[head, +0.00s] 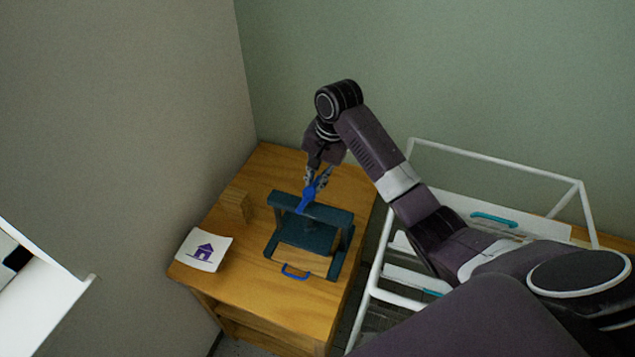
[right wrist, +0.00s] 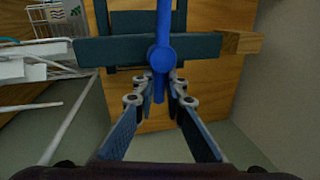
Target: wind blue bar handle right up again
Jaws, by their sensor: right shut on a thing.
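A dark teal press (head: 335,217) stands on the wooden cabinet. Its blue bar handle (head: 306,199) sits on top of the crossbeam. In the right wrist view the blue bar (right wrist: 164,25) runs nearly upright in the picture through a round hub over the teal beam (right wrist: 110,50). My right gripper (head: 318,178) comes down from above and behind the press, shut on one end of the bar; its fingertips (right wrist: 160,90) lie on both sides of that end. My left gripper is not in view.
A small blue loop handle (head: 295,272) is at the front of the press. A wooden block (head: 236,204) and a white card with a purple house (head: 203,250) lie to the left. A white metal rack (head: 495,164) stands right, under my arm. Walls close off the back and left.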

